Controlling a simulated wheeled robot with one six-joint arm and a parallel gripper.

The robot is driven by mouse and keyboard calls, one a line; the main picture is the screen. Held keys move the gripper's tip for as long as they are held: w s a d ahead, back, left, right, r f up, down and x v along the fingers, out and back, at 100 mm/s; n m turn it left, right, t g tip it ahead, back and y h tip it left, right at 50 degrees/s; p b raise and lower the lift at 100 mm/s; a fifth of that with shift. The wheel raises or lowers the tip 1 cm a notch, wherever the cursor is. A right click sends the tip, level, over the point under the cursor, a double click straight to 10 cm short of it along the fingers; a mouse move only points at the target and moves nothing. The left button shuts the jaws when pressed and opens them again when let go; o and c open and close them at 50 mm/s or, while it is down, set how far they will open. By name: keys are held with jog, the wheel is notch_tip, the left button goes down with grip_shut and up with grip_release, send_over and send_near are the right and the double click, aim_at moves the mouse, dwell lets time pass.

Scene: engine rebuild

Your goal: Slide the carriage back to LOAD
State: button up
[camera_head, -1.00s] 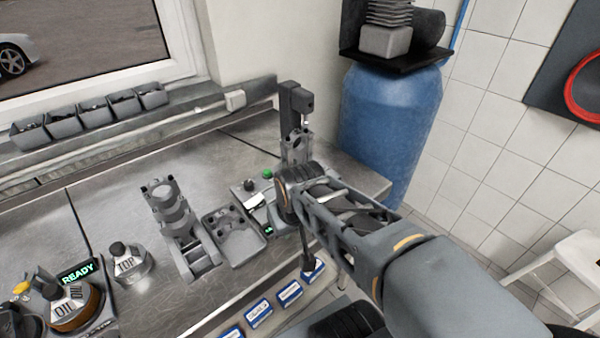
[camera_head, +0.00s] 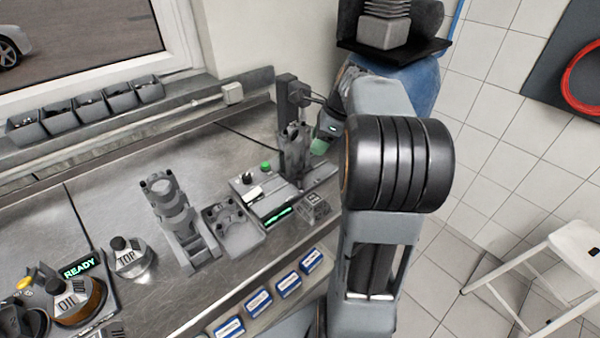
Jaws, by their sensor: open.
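The press station stands at the right end of the bench, with a dark upright column (camera_head: 287,98) at its back. A grey fork-shaped holder (camera_head: 294,152), apparently the carriage or a part on it, stands upright below the press head. The station's base (camera_head: 255,197) has a green button (camera_head: 265,167), a black knob and a green lit strip (camera_head: 279,214). A small dark labelled block (camera_head: 314,208) sits at its front right. My gripper (camera_head: 320,143) is open at the right side of the holder. Its fingers are small and partly hidden; I cannot tell whether they touch anything.
A grey tray (camera_head: 233,233) and an upright grey fixture (camera_head: 172,220) stand left of the station. A TOP-marked part (camera_head: 131,258) and an OIL unit (camera_head: 78,300) with a READY display are further left. A blue barrel (camera_head: 418,84) stands behind my arm.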

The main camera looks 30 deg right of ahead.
aim_at(300, 172)
jog(key=x, duration=1.3)
jog(key=shift+c, duration=0.2)
grip_shut()
